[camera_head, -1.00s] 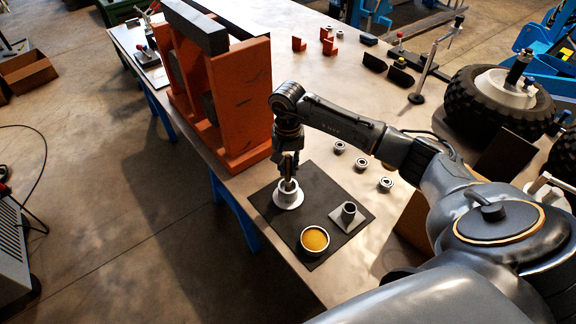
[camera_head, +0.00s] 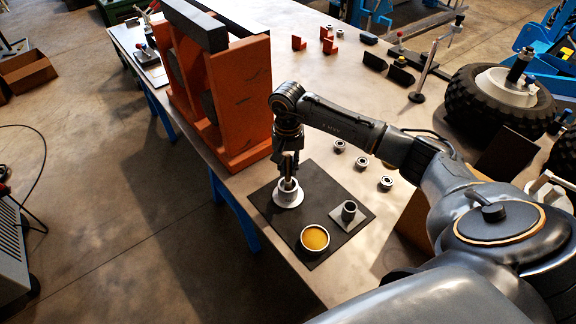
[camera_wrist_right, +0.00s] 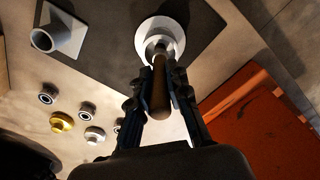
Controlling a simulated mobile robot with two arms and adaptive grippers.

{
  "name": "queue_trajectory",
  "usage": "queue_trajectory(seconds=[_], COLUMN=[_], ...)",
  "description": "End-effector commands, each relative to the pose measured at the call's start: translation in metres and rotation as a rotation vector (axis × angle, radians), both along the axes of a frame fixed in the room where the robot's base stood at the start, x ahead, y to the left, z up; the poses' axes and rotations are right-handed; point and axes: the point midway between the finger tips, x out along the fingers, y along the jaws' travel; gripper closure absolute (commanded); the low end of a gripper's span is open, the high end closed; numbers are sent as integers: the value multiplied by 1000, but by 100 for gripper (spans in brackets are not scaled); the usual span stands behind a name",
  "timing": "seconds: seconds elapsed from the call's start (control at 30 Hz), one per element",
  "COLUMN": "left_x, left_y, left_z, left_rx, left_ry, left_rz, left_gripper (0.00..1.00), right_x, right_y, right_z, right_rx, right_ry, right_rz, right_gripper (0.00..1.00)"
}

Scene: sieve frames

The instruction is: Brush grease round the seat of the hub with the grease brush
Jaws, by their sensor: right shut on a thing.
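The hub (camera_head: 287,198) is a white flanged ring standing on a dark mat (camera_head: 333,188) near the table's edge. It also shows in the right wrist view (camera_wrist_right: 146,29). My right gripper (camera_head: 288,172) is directly above the hub and shut on the grease brush. The brush's brown handle (camera_wrist_right: 160,88) shows between the fingers in the right wrist view. The brush's lower end reaches into the hub's opening; its bristles are hidden. A round tin of yellow grease (camera_head: 315,239) stands on the mat's near corner. My left gripper is not in view.
A grey holder with a short upright tube (camera_head: 348,212) stands on the mat. Several bearing rings (camera_head: 361,163) lie to the right behind it. A large tyre (camera_head: 497,105) is at the right.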

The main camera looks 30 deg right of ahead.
Motion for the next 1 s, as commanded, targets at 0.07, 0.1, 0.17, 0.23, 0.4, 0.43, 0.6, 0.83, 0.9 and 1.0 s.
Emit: queue_trajectory(seconds=[0.07,0.1,0.17,0.23,0.4,0.43,0.6,0.83,0.9,1.0], left_x=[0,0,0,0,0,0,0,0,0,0], left_y=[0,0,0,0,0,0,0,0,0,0], left_z=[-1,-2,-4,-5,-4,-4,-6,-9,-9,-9], left_rx=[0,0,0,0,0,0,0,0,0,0], left_ry=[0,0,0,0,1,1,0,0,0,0], left_rz=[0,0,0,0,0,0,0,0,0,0], left_gripper=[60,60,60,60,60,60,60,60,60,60], right_x=[0,0,0,0,-1,-1,-2,-5,-5,-5], right_y=[1,2,3,5,6,6,5,4,4,4], right_z=[0,0,-1,0,1,1,0,-1,-1,-1], right_rx=[-1,-1,-1,0,0,0,0,-1,0,0], right_ry=[-1,-1,0,0,0,0,0,1,1,1], right_rz=[0,0,0,1,0,0,1,0,0,0], right_gripper=[100,100,100,100,100,100,100,100,100,100])
